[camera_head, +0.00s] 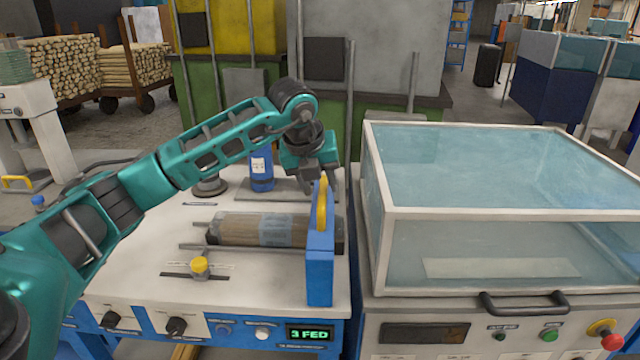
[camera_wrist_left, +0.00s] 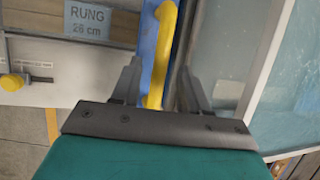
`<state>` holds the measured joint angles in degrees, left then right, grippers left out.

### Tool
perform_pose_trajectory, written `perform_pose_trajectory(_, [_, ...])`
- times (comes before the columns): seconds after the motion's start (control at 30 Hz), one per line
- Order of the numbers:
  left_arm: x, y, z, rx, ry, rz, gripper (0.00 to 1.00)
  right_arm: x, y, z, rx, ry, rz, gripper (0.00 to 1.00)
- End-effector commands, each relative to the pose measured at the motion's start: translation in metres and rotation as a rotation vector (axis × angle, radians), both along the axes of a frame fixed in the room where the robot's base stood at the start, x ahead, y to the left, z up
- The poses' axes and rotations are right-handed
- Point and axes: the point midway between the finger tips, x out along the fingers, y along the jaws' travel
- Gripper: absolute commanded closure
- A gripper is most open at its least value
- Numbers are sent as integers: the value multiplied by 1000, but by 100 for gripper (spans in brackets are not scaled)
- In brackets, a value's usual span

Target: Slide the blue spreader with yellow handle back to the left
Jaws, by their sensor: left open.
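The blue spreader (camera_head: 319,265) is an upright blue plate at the right end of the white machine top. Its curved yellow handle (camera_head: 321,205) stands on its upper edge. In the left wrist view the yellow handle (camera_wrist_left: 160,55) runs between the two fingers, beside the blue plate (camera_wrist_left: 148,40). My left gripper (camera_head: 314,184) is open above and around the handle; the wrist view shows its spread fingers (camera_wrist_left: 162,80) with gaps to the handle. The far side of the spreader is hidden. My right gripper is not in view.
A wooden rung piece (camera_head: 240,229) lies left of the spreader, labelled "RUNG 26 cm" (camera_wrist_left: 90,22). A yellow knob (camera_head: 200,265) and a blue bottle (camera_head: 262,171) are on the machine top. A glass-covered cabinet (camera_head: 490,215) stands close on the right. The display (camera_head: 309,333) reads "3 FED".

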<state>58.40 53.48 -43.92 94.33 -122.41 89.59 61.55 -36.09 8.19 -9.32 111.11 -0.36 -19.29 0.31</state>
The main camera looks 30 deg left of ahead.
Motion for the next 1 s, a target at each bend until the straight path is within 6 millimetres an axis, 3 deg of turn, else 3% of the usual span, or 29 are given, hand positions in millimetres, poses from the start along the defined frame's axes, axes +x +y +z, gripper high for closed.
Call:
perform_pose_trajectory(0.43, [4,0,-10,0,0,-1,57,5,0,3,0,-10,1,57])
perform_pose_trajectory(0.87, [4,0,-10,0,0,-1,98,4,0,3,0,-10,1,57])
perform_pose_trajectory(1.0, [4,0,-10,0,0,-1,100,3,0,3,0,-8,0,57])
